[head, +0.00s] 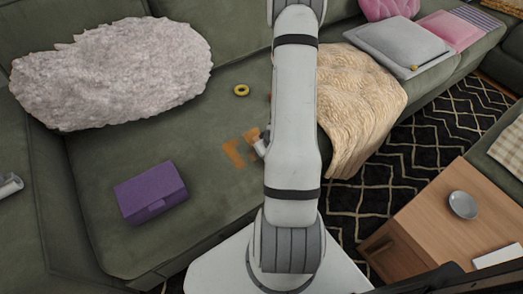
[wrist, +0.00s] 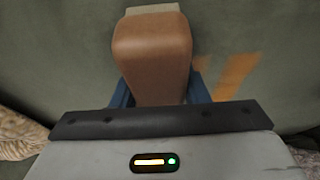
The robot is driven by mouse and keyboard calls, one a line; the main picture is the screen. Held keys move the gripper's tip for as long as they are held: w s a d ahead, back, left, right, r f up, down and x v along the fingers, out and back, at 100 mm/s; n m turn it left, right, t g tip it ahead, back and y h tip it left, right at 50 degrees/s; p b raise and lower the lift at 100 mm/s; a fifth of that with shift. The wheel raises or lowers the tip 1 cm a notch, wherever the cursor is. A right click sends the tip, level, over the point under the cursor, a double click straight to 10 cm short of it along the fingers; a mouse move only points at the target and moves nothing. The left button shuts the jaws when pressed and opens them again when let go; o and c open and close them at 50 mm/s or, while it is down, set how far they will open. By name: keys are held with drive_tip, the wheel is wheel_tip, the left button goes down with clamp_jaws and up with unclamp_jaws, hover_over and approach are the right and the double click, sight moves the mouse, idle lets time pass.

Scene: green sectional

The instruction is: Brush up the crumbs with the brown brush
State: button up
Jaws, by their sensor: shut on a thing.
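The brown brush (wrist: 152,55) fills the middle of the wrist view, with a pale end pointing away from me. My gripper (wrist: 158,92) is shut on it, with a blue finger on each side. In the head view, a small part of the brush (head: 253,134) shows just left of my arm; my arm hides the rest. The crumbs (head: 233,153) are an orange-brown patch on the green seat, beside the brush on its left. The crumbs also show in the wrist view (wrist: 235,76), blurred, right of the brush. I cannot tell whether the brush touches the seat.
On the green sofa (head: 90,170) lie a purple box (head: 150,192), a yellow ring (head: 241,90) and a fluffy grey pillow (head: 115,72). A cream blanket (head: 365,100) drapes right of my arm. A wooden table (head: 440,220) with a bowl (head: 463,205) stands at right.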

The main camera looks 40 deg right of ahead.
sight(249, 129)
drive_tip(key=shift+w+p, duration=0.5)
drive_tip(key=shift+w, duration=0.85)
drive_tip(key=shift+w+f+p, duration=0.15)
drive_tip(key=shift+w+p, duration=0.65)
drive_tip(key=shift+w, duration=1.4)
drive_tip(key=shift+w+p, duration=0.95)
drive_tip(key=shift+w, duration=0.75)
drive_tip(key=shift+w+r+p, duration=0.2)
drive_tip(key=shift+w+p, duration=0.6)
drive_tip(key=shift+w, duration=0.15)
drive_tip(key=shift+w+d+f+p, duration=0.1)
drive_tip(key=shift+w+p, duration=0.4)
drive_tip(key=shift+w, duration=0.25)
drive_tip(key=shift+d+p, duration=0.4)
drive_tip(key=shift+s+d+f, duration=0.1)
drive_tip(key=shift+d, duration=0.35)
drive_tip(key=shift+s+f+b, duration=0.2)
drive_tip(key=shift+s+b, duration=0.1)
drive_tip(key=shift+s, duration=0.25)
drive_tip(key=shift+s+a+r+b, duration=0.15)
drive_tip(key=shift+s+b, duration=0.75)
drive_tip(key=shift+s, duration=1.35)
drive_tip(key=shift+s+r, duration=0.2)
drive_tip(key=shift+s, duration=0.5)
drive_tip(key=shift+s+b, duration=0.1)
drive_tip(key=shift+b, duration=0.2)
